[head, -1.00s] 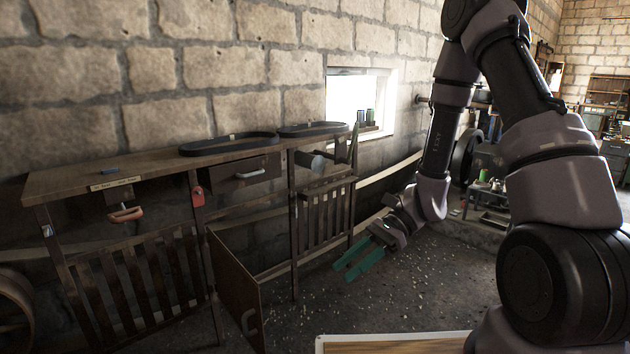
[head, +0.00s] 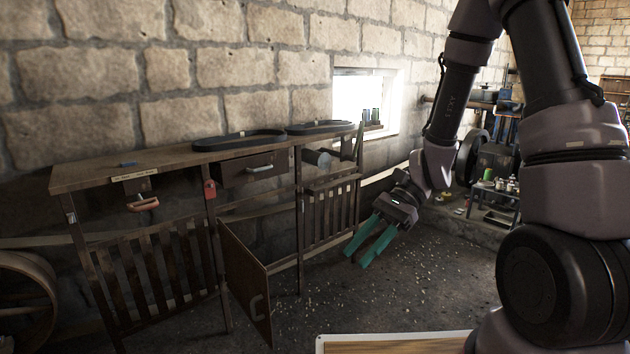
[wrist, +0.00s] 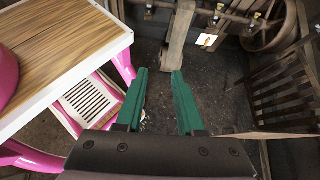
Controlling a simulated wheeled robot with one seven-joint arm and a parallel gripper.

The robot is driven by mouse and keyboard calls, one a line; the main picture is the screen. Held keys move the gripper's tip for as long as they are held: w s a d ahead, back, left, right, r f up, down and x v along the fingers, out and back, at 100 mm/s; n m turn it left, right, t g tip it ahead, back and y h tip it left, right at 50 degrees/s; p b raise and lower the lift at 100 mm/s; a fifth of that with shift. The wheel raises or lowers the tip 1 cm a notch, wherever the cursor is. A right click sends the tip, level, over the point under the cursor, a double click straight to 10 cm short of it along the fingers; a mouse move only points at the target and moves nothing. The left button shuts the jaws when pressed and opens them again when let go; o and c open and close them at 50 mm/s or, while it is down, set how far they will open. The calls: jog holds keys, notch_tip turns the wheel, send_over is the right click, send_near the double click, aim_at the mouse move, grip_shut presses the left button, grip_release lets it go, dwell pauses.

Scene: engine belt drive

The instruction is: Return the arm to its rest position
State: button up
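My gripper (head: 369,243) hangs in free air to the right of the wooden workbench in the head view, with its green fingers pointing down and left. In the wrist view its two green fingers (wrist: 160,88) are apart with nothing between them. My arm is bent, coming down from the top right of the head view. Two black belts, one at the left (head: 238,140) and one at the right (head: 320,127), lie on the workbench top (head: 110,168).
A cabinet door (head: 243,285) hangs open below the bench. A small table with bottles (head: 492,195) stands behind my arm. In the wrist view, a wood-topped surface with pink supports (wrist: 60,55) is at the left. The floor under the gripper is clear.

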jog(key=d+r+n+t+h, duration=0.3)
jog(key=d+r+t, duration=0.3)
jog(key=r, duration=0.6)
jog(key=d+r+n+t+h, duration=0.2)
jog(key=d+r+t+h, duration=0.2)
jog(key=r, duration=0.9)
jog(key=d+t, duration=0.3)
jog(key=d, duration=0.2)
jog(key=shift+w+d+n, duration=0.3)
jog(key=shift+w+n, duration=0.1)
